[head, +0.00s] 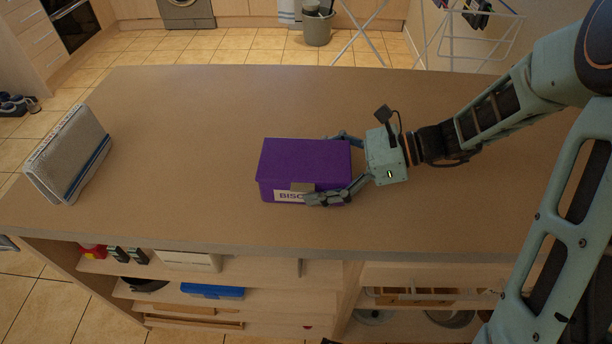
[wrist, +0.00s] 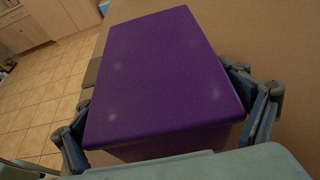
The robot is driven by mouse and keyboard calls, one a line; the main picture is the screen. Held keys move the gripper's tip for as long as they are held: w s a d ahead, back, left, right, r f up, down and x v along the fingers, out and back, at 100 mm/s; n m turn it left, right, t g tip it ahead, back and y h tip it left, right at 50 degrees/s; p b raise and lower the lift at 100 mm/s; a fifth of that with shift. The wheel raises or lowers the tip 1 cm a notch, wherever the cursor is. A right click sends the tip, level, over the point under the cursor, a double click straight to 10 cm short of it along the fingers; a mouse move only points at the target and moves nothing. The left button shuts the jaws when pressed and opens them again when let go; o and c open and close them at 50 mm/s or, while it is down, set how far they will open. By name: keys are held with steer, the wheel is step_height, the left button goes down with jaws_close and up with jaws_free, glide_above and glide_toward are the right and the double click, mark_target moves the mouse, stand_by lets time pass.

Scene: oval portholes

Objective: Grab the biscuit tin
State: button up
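The biscuit tin (head: 304,160) is a purple box with a closed lid, standing flat on the brown counter. Its front bears a pale label, partly hidden by a finger, and a dull gold latch. My gripper (head: 328,170) reaches in from the right, its fingers spread wide around the tin. One finger lies along the front side and the other along the back. In the wrist view the tin (wrist: 165,80) fills the middle, with a finger at each side. The fingers are very close to its sides, but I cannot tell whether both press on it.
The counter (head: 200,110) is otherwise clear around the tin. Open shelves below hold a blue box (head: 212,291) and other items. A drying rack (head: 470,35) and a bin (head: 317,28) stand beyond.

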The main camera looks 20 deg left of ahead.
steer(key=c, duration=0.9)
